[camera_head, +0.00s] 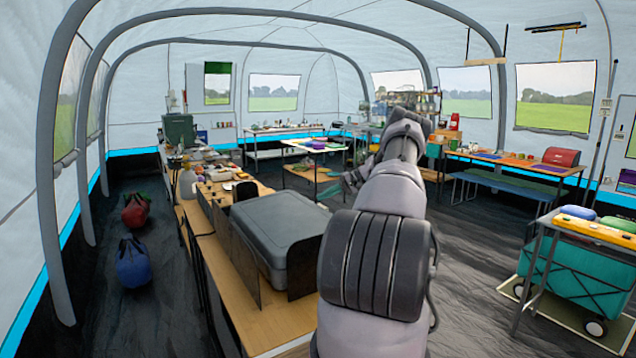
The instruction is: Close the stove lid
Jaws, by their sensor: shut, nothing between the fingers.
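A large grey box with a rounded top and dark upright side panels stands on the wooden table, just left of my arm; it looks like the stove (283,222). Its grey lid (285,212) appears to lie down over the body, with no open inside showing. The near right side is partly behind a dark panel (305,262). My arm reaches forward past the stove's right side. My gripper (347,184) is small and partly hidden by my own arm, beyond the stove's far right corner and apart from it in the picture. It is shut and empty.
The wooden table (262,325) runs away to the left, with a dark panel (243,262), small items and a green box (180,130) farther back. Bags lie on the left floor. A teal wagon (570,275) stands at right. Dark floor is free right of my arm.

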